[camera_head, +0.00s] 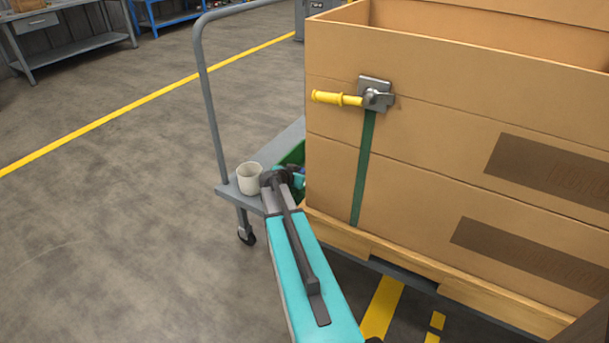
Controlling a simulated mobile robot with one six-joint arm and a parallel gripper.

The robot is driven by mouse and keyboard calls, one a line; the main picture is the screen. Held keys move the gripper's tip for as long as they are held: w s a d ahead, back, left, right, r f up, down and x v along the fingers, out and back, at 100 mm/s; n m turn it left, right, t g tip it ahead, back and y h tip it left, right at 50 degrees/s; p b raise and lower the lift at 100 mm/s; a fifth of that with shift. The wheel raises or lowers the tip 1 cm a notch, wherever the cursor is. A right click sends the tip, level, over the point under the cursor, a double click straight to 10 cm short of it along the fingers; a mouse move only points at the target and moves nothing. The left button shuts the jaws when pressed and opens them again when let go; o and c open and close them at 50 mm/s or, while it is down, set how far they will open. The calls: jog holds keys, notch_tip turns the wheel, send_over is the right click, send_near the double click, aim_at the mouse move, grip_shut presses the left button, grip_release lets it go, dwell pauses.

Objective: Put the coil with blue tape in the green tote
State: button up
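A small part of the green tote (293,156) shows on the grey cart, just left of the big cardboard box. The box hides most of the tote and what is in it. My teal arm reaches up from the bottom of the picture to the cart, and its dark joint is at the tote's near left side. Beyond that joint my arm goes out of sight toward the box. My gripper is not visible. I cannot make out a coil with blue tape; a small bluish patch beside the tote is too small to identify.
A large cardboard box (430,150) on a wooden pallet (440,268) fills the right side, with a green strap and yellow-handled ratchet (345,98). A pale cup (250,178) stands on the grey cart (276,147), near its tall handle. Open floor lies left.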

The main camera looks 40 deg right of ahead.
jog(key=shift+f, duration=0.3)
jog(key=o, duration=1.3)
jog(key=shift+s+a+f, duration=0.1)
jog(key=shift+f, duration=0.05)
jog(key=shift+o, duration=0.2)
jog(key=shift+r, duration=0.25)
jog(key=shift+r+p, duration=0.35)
jog(key=shift+p, duration=0.45)
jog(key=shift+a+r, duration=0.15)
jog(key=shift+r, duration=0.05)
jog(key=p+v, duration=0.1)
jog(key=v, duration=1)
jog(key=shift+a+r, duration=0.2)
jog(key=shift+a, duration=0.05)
